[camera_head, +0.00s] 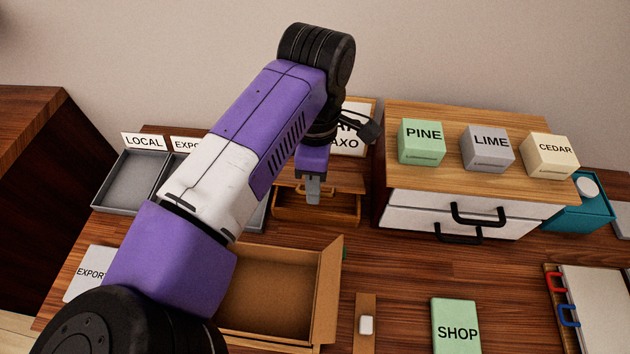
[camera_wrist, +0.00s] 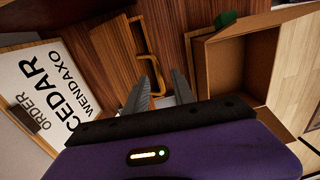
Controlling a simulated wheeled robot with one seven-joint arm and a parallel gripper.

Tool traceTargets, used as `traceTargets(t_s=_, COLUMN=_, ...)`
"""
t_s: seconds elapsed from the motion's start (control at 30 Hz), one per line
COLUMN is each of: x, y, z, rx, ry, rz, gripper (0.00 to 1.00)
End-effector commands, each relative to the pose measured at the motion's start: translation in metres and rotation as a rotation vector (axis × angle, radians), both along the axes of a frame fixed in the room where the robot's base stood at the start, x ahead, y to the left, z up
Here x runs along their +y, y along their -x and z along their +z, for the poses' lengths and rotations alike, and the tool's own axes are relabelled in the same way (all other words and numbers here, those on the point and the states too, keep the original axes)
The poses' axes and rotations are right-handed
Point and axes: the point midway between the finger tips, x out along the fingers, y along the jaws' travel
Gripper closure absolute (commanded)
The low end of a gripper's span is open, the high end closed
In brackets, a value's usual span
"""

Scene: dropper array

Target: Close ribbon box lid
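An open brown cardboard box (camera_head: 265,290), which I take for the ribbon box, stands at the front centre-left. Its raised flap (camera_head: 328,285) stands at its right side, with a small green tab near the top. My arm hides the box's left part. The box also shows at upper right in the wrist view (camera_wrist: 240,70), with the green tab (camera_wrist: 226,18). My gripper (camera_head: 313,200) is above and behind the box, in front of a small wooden drawer unit. In the wrist view my gripper (camera_wrist: 161,77) has its fingers apart, with nothing held between them.
The small wooden drawer (camera_head: 290,207) has a brass handle (camera_wrist: 150,70) close to my fingertips. A wooden cabinet (camera_head: 395,125) bears PINE, LIME and CEDAR blocks. Grey trays (camera_head: 127,180) stand at left. A strip with a white piece (camera_head: 366,325) and a SHOP card (camera_head: 456,325) lie right of the box.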

Motion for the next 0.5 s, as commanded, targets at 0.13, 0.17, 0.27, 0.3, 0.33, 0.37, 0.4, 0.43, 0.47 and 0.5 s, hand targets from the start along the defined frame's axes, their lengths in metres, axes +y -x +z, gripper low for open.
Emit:
traceTargets(t_s=0.13, x=-0.0003, y=0.0006, z=-0.009, rx=-0.001, ry=0.0, rz=-0.001, gripper=0.69)
traceTargets(t_s=0.17, x=-0.0004, y=0.0006, z=-0.0098, rx=-0.001, ry=0.0, rz=-0.001, gripper=0.69)
traceTargets(t_s=0.27, x=-0.0003, y=0.0006, z=-0.0106, rx=-0.001, ry=0.0, rz=-0.001, gripper=0.69)
traceTargets(t_s=0.3, x=-0.0003, y=0.0006, z=-0.0106, rx=-0.001, ry=0.0, rz=-0.001, gripper=0.69)
traceTargets(t_s=0.33, x=-0.0003, y=0.0006, z=-0.0106, rx=-0.001, ry=0.0, rz=-0.001, gripper=0.69)
traceTargets(t_s=0.37, x=-0.0003, y=0.0006, z=-0.0105, rx=-0.001, ry=0.0, rz=-0.001, gripper=0.69)
traceTargets(t_s=0.4, x=-0.0003, y=0.0006, z=-0.0105, rx=-0.001, ry=0.0, rz=-0.001, gripper=0.69)
traceTargets(t_s=0.43, x=-0.0003, y=0.0006, z=-0.0104, rx=-0.001, ry=0.0, rz=-0.001, gripper=0.75)
traceTargets(t_s=0.47, x=-0.0003, y=0.0006, z=-0.0104, rx=-0.001, ry=0.0, rz=-0.001, gripper=0.81)
traceTargets(t_s=0.5, x=-0.0003, y=0.0006, z=-0.0103, rx=-0.001, ry=0.0, rz=-0.001, gripper=0.89)
